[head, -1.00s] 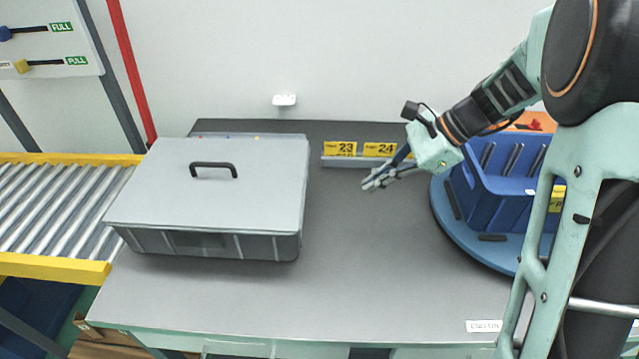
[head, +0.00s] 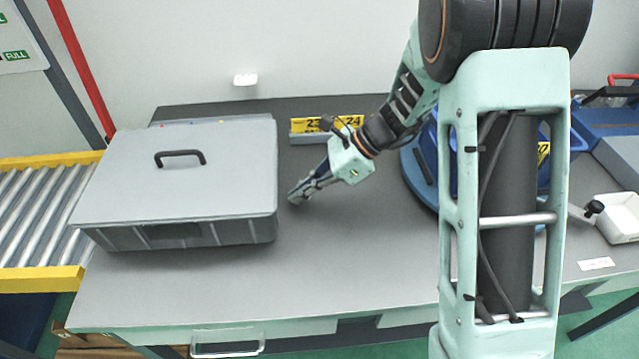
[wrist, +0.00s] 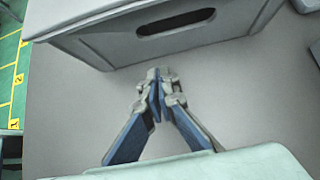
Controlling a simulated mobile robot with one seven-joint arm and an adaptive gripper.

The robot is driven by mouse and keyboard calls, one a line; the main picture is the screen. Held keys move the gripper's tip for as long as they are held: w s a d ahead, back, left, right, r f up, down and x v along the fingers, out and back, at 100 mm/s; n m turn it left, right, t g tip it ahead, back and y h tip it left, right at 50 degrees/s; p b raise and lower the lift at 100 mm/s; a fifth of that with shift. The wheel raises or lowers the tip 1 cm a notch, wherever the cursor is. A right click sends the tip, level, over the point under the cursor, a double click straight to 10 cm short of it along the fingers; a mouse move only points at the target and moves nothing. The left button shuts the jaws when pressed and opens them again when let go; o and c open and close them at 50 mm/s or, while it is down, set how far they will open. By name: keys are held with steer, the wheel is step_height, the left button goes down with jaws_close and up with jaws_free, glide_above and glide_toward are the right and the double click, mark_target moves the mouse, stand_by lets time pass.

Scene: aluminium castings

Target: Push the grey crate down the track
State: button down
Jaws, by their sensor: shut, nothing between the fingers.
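The grey crate (head: 172,236) stands on the table with a light grey lid (head: 190,190) and a black handle on top. It sits at the left end of the table, close to the roller track (head: 35,215). My gripper (head: 294,197) is shut and empty, just right of the crate with a small gap between them. In the wrist view my fingertips (wrist: 157,75) point at the crate's end wall (wrist: 225,28), which has a dark hand slot. The fingertips are near the foot of that wall; I cannot tell whether they touch it.
The roller track has yellow side rails (head: 40,280). A number strip with yellow labels (head: 350,121) stands at the table's back. A blue bin on a round blue base (head: 412,180) and a white tray (head: 620,218) are to the right. The front middle tabletop is clear.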

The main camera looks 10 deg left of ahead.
steer(key=shift+s+a, duration=0.25)
steer(key=shift+a, duration=0.65)
